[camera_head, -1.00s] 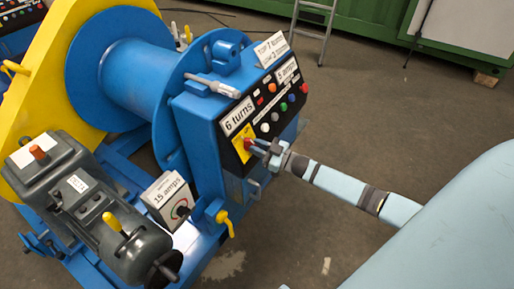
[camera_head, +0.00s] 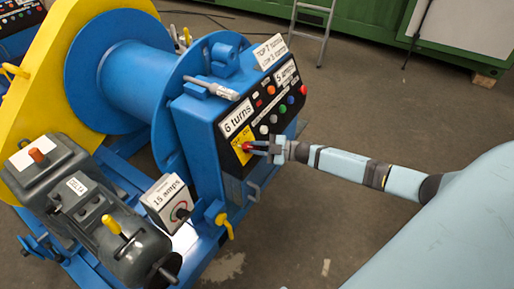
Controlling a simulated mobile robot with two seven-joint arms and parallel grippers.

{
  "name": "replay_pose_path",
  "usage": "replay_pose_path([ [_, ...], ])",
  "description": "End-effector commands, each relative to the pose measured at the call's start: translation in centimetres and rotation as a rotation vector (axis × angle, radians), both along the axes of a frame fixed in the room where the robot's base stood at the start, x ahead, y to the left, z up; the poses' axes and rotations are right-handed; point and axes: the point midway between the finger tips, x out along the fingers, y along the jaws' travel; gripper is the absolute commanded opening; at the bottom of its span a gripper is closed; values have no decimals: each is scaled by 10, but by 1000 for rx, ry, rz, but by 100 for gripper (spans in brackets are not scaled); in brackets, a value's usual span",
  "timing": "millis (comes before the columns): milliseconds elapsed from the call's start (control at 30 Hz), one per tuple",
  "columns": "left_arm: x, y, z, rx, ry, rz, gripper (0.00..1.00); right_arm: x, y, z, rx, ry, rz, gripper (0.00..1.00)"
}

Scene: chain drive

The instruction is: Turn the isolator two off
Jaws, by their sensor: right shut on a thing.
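A red switch knob (camera_head: 246,146) sits on a yellow plate (camera_head: 238,151) low on the front panel of the blue cabinet (camera_head: 208,150). I cannot read a label naming it as isolator two. My right gripper (camera_head: 255,148) reaches in from the right with its fingers at the panel, shut on the red knob. The fingers partly cover the knob, so its exact angle is unclear. My left gripper is not in view.
Above the knob are several coloured buttons (camera_head: 283,109) and a "6 turns" sign (camera_head: 236,118). A "15 amps" dial box (camera_head: 167,199) and a yellow-handled valve (camera_head: 224,224) stand below left. A grey motor (camera_head: 88,215) is at left.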

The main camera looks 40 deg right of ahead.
Motion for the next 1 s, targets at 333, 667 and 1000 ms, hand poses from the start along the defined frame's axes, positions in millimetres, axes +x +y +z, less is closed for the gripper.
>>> replay_pose_path([
  [333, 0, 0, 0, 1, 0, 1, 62, 0, 0, 0, -6, -3, 2, 0],
  [667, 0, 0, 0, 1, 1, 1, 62, 0, 0, 0, -4, -3, 2, 45],
  [1000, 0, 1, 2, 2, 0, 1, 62, -20, -22, 0, -8, 0, 1, 45],
])
